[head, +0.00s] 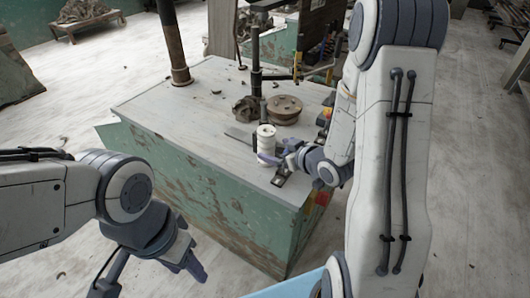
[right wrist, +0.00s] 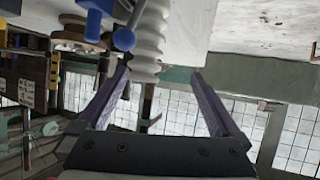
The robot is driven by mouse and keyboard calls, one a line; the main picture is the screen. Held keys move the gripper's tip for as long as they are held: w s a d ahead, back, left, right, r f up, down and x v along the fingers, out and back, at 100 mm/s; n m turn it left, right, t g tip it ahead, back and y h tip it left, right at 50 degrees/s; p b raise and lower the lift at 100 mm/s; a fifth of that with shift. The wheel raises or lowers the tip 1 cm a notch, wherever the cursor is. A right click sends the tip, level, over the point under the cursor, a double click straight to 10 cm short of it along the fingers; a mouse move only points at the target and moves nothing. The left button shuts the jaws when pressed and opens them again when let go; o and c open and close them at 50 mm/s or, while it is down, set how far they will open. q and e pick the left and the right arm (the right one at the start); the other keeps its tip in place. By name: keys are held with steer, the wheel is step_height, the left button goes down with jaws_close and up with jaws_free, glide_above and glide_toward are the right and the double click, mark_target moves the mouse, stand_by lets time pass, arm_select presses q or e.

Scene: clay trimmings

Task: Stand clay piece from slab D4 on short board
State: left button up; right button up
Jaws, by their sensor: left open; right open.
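I cannot make out a clay piece, slab D4 or a short board in either view. My right gripper (head: 275,160) is over the front right corner of the workbench, close to a white ribbed cylinder (head: 265,141). In the right wrist view, my right gripper (right wrist: 162,76) is open with nothing between its purple fingers. The white ribbed cylinder (right wrist: 149,40) shows beyond them, nearer the left finger. My left gripper (head: 190,263) is open and appears empty, low in front of the workbench's green side.
The workbench (head: 165,95) has a grey top with a clear left part. A brown round wheel (head: 284,108), a dark metal lump (head: 245,109) and an upright post (head: 256,65) stand near its right back. A small dark plate (head: 281,178) lies at the front edge. A light-blue edge (head: 290,287) shows below.

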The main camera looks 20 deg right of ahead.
mark_target(266, 138)
steer(key=w+d+t+b, duration=0.1)
steer(key=w+f+b, duration=0.1)
steer(key=b, duration=0.1)
steer(key=shift+w+d+f+m+t+y, duration=0.1)
steer(key=shift+d+f+m+t+y, duration=0.1)
steer(key=shift+d+m+t+y, duration=0.15)
steer(key=shift+w+a+p, duration=0.1)
steer(key=shift+w+p, duration=0.3)
steer(key=shift+w, duration=0.2)
steer(key=shift+p+x, duration=0.55)
steer(key=shift+x, duration=2.6)
steer(key=shift+c, duration=0.3)
jaws_close()
